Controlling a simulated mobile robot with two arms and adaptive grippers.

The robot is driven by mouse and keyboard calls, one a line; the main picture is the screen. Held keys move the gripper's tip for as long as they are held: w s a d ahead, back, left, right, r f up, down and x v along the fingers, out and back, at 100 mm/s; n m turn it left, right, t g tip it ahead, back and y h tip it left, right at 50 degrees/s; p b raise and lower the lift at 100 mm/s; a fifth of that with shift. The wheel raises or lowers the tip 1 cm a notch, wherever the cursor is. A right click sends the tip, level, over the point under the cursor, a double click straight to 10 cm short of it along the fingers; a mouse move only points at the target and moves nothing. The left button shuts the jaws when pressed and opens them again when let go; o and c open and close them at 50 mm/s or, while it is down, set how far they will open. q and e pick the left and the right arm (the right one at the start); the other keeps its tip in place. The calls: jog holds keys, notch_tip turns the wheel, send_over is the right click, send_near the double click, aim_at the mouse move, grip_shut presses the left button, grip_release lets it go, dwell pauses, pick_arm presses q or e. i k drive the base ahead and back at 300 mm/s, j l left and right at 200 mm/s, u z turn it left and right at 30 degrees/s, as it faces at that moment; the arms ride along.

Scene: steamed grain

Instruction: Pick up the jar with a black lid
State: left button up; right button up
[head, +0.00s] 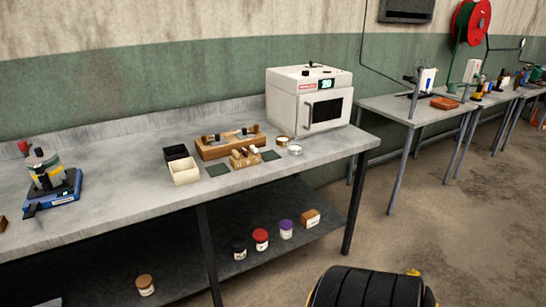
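The jar with a black lid (239,249) stands upright on the shelf under the grey workbench, right of the bench's dark front leg. It has a white label. A red-lidded jar (261,240) and a purple-lidded jar (286,230) stand in a row to its right. A brown-lidded jar (145,286) stands apart on the shelf, farther left. Neither of my grippers is in view.
The bench top (110,205) above the shelf (200,274) limits room over the jars. A bench leg (208,255) stands close to the black-lidded jar's left. A white oven (310,97) stands on top.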

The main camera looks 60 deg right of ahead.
aim_at(238, 256)
jog(key=z, duration=1.7)
jog(key=i+l, duration=0.15)
jog(key=i+z, duration=0.05)
